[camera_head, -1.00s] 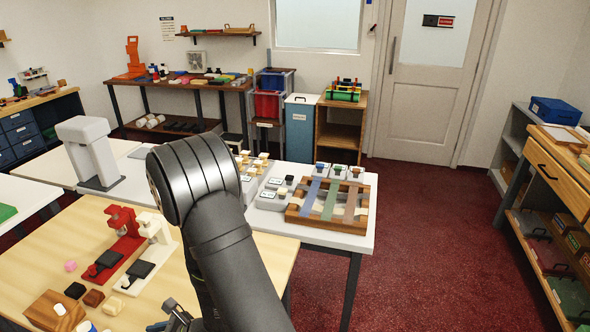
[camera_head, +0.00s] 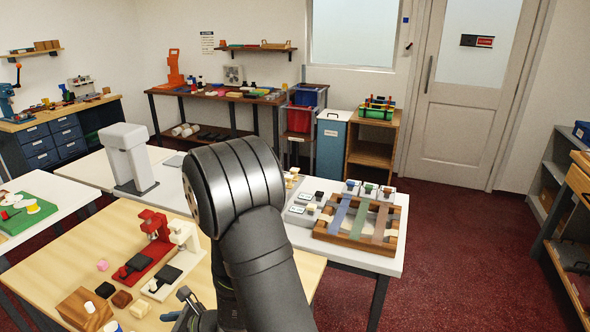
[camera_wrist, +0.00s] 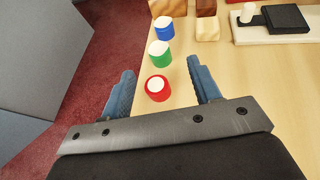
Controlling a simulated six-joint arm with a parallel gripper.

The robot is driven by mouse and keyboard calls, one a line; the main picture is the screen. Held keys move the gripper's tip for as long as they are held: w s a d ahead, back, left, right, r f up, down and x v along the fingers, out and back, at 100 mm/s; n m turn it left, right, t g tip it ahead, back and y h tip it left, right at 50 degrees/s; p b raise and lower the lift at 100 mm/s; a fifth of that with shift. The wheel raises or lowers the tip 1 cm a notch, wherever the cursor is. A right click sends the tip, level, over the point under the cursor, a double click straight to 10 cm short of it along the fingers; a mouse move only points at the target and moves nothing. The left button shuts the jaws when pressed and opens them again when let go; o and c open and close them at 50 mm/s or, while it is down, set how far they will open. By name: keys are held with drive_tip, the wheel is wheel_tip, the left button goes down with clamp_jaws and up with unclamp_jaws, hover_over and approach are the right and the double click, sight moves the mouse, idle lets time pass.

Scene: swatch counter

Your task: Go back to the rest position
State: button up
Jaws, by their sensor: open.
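My gripper (camera_wrist: 162,86) is open in the wrist view, with its two blue fingers spread wide and nothing held between them. Ahead of it, a red cylinder with a white top (camera_wrist: 158,88) stands on the wooden table (camera_wrist: 240,90), seen between the fingers and apart from both. A green one (camera_wrist: 160,54) and a blue one (camera_wrist: 163,27) stand in a row beyond it. In the head view my dark arm covers the middle, and a blue finger (camera_head: 185,310) shows low beside it at the table's front.
On the table are a red press (camera_head: 153,232), a white press (camera_head: 185,240), a brown block (camera_head: 82,310) and small cubes. A wooden frame with ribbons (camera_head: 358,222) lies on the white table behind. Red floor on the right is open.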

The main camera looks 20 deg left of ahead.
drive_tip(key=w+d+r, duration=0.5)
drive_tip(key=w+d, duration=0.1)
drive_tip(key=shift+w+a+f+m+t, duration=0.4)
drive_tip(key=shift+w+a+m+t, duration=0.4)
drive_tip(key=shift+w+a, duration=2.2)
drive_tip(key=shift+w+a+f+m+t, duration=0.35)
drive_tip(key=shift+w+a+m+t, duration=0.7)
drive_tip(key=shift+a, duration=3.6)
drive_tip(key=shift+w+a+f+m+t, duration=0.45)
drive_tip(key=shift+w+a+t, duration=0.3)
drive_tip(key=shift+w+a, duration=2.35)
drive_tip(key=shift+s+a, duration=0.7)
drive_tip(key=shift+s, duration=0.05)
